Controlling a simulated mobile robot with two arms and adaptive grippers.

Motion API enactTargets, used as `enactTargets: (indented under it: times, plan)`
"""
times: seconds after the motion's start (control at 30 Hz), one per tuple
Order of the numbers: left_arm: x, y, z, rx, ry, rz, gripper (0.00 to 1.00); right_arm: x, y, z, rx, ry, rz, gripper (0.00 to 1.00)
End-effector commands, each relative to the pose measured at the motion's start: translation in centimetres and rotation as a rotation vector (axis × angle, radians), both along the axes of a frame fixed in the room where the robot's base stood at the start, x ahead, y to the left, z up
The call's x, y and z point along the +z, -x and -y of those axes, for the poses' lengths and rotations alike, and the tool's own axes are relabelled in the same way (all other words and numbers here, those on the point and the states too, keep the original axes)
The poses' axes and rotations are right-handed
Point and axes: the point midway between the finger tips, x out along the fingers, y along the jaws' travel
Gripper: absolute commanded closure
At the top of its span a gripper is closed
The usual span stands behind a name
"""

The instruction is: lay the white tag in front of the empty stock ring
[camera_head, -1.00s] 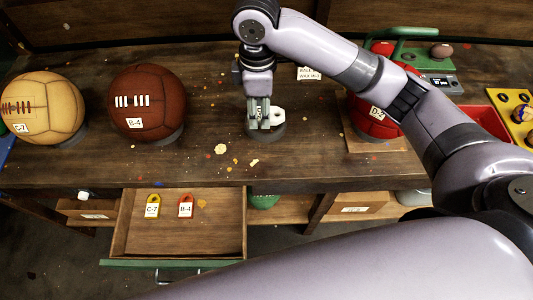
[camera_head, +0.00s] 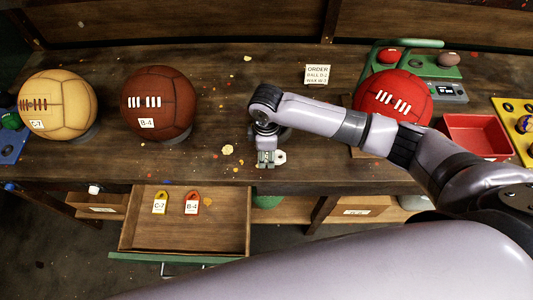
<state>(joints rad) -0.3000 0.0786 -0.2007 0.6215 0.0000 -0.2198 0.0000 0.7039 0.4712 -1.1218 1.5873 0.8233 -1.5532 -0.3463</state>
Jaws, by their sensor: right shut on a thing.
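My right gripper (camera_head: 266,163) points down near the front edge of the workbench, shut on the white tag (camera_head: 280,157). The tag's holed end sticks out to the right of the fingers. Whether the tag touches the wood cannot be told. The empty stock ring (camera_head: 285,133) is dark and mostly hidden behind my right wrist; a bit of its rim shows. The gripper and tag are on the near side of it. My left gripper is not in view.
A tan ball (camera_head: 62,100) and a brown ball (camera_head: 165,100) stand at left, a red ball (camera_head: 400,92) at right. An order card (camera_head: 318,74) stands behind. An open drawer (camera_head: 225,222) with a yellow tag (camera_head: 160,203) and red tag (camera_head: 191,204) is below.

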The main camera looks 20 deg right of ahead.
Motion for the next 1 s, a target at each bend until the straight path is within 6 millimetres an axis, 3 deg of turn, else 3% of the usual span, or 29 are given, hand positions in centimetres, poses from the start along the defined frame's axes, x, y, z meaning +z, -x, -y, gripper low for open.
enactTargets:
  times: [0.13, 0.53, 0.57, 0.83, 1.0]
  plan:
    - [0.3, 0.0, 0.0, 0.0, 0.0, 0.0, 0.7, -1.5, 0.0, 0.0, 0.0, 0.0, 0.0, 0.82]
    - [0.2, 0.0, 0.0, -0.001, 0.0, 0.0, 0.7, -2.1, 0.0, 0.0, 0.0, -0.001, 0.001, 0.82]
    - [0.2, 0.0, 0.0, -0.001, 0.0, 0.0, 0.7, -2.1, 0.0, 0.0, 0.001, -0.002, 0.002, 0.62]
    - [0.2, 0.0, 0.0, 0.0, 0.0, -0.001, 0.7, -2.0, 0.0, 0.0, 0.0, -0.001, 0.001, 0.44]
    - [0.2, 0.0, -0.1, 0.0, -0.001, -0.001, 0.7, -2.0, 0.0, 0.0, 0.0, -0.001, 0.001, 0.43]
